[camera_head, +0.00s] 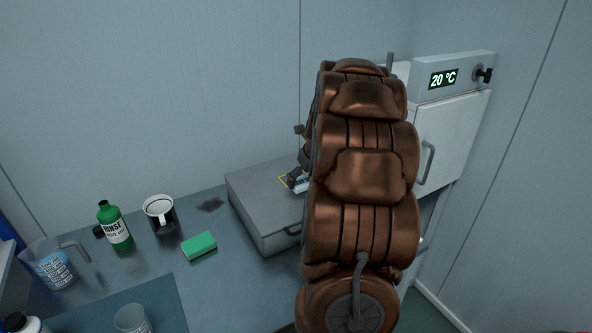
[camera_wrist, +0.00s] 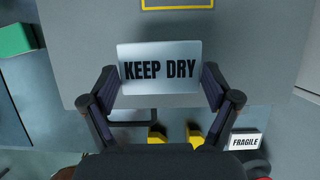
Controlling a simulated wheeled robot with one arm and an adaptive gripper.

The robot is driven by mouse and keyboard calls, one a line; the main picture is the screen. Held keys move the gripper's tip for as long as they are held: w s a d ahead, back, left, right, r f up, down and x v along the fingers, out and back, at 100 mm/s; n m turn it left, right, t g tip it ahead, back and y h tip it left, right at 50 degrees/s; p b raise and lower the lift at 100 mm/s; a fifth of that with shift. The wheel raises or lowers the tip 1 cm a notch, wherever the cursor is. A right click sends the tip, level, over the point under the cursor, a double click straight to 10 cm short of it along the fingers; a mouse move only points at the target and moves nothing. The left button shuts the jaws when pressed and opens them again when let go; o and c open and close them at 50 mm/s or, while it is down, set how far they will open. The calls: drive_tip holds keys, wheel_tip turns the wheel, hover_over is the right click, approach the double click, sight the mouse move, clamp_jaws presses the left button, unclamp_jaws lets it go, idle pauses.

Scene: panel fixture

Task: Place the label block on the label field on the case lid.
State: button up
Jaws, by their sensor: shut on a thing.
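The label block (camera_wrist: 160,69) is a pale plate reading KEEP DRY, held between the two fingers of my gripper (camera_wrist: 159,88). In the head view, a pale bit of the block (camera_head: 299,186) shows by the fingers, mostly hidden by my arm. The grey case lid (camera_wrist: 80,35) lies under it; the case (camera_head: 262,190) is shut on the counter. The label field, a yellow outline (camera_wrist: 178,8), is cut off at the top of the wrist view, beyond the block. Its corner (camera_head: 284,181) shows in the head view. I cannot tell whether the block touches the lid.
A second block reading FRAGILE (camera_wrist: 245,140) lies off the case's handle side. A green sponge (camera_head: 199,245), black mug (camera_head: 161,214), RINSE bottle (camera_head: 115,227) and measuring jug (camera_head: 52,266) stand left of the case. A white cabinet (camera_head: 455,135) stands at right.

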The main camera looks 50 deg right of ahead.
drive_tip(key=w+d, duration=0.1)
drive_tip(key=w, duration=0.2)
drive_tip(key=w+d+p, duration=0.1)
drive_tip(key=w+d, duration=0.1)
drive_tip(key=w, duration=0.1)
drive_tip(key=w+d+f+p, duration=0.1)
drive_tip(key=w+d, duration=0.1)
drive_tip(key=shift+w+d, duration=0.25)
drive_tip(key=shift+w, duration=0.15)
drive_tip(key=shift+f+p, duration=0.95)
drive_tip(key=shift+f, duration=0.8)
drive_tip(key=shift+f, duration=0.1)
drive_tip(key=o, duration=0.6)
